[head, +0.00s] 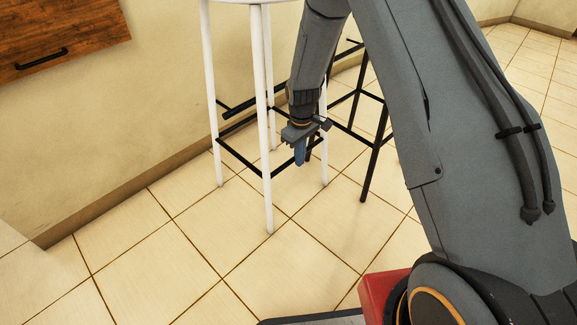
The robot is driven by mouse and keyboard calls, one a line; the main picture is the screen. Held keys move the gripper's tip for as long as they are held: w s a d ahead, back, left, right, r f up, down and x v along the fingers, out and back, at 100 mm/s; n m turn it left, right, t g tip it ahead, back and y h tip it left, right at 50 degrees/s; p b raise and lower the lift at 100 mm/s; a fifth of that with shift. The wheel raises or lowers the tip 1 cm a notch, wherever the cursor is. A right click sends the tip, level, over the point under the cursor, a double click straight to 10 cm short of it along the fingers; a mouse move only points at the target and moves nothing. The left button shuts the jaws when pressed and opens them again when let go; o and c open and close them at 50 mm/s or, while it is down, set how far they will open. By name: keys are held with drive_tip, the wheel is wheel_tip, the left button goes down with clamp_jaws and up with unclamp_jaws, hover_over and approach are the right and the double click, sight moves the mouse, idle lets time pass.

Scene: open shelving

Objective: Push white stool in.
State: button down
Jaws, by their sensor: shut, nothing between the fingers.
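The white stool (262,120) stands upright near the wall at the upper middle of the head view. It has white legs and dark crossbars, and its seat is mostly cut off by the top edge. My gripper (300,157) hangs down in front of the stool's right side, between its front leg and its right leg in the picture. The gripper is shut and holds nothing. Whether it touches the stool cannot be told. My arm hides part of the stool's right side.
A black stool or chair frame (371,150) stands behind and right of the white stool, partly hidden by my arm. A beige wall (120,120) with a wooden drawer front (60,35) is at left. The tiled floor (190,260) in front is clear.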

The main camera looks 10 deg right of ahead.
drive_tip(key=shift+w+a+r, duration=0.1)
drive_tip(key=shift+w, duration=0.2)
